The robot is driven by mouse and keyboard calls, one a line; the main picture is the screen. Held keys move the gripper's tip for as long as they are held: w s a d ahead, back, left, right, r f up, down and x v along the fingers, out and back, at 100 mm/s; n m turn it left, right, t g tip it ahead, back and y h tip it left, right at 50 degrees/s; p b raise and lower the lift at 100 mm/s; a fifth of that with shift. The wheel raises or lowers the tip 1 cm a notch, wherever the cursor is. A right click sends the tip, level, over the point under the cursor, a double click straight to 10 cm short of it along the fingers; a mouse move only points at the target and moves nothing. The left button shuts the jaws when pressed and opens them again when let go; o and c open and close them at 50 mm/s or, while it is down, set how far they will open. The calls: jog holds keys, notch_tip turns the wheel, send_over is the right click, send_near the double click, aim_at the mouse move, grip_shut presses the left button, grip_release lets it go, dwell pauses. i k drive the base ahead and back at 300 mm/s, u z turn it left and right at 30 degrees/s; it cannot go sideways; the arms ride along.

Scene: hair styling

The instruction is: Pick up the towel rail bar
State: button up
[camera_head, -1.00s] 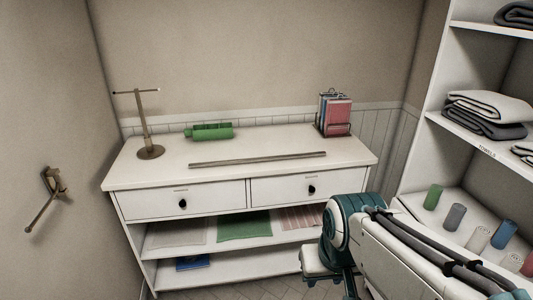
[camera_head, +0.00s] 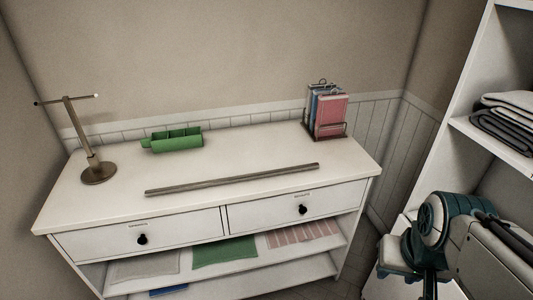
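The towel rail bar (camera_head: 233,180) is a long, thin, grey-brown metal bar. It lies flat along the front part of the white dresser top (camera_head: 110,205), with its right end a little farther back than its left end. Nothing touches or covers it. My arm shows at the lower right, in front of the shelving and well to the right of the bar. My gripper seems to be at the bottom edge there, and its fingers cannot be made out.
A metal T-shaped stand (camera_head: 98,172) is at the dresser's left end. A green compartmented holder (camera_head: 176,141) sits at the back. Folded towels (camera_head: 502,122) lie on the right shelving.

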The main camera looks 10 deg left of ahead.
aim_at(152, 192)
jog(key=u, duration=0.25)
jog(key=i, duration=0.7)
jog(key=u, duration=1)
jog(key=i, duration=0.35)
jog(key=u, duration=0.3)
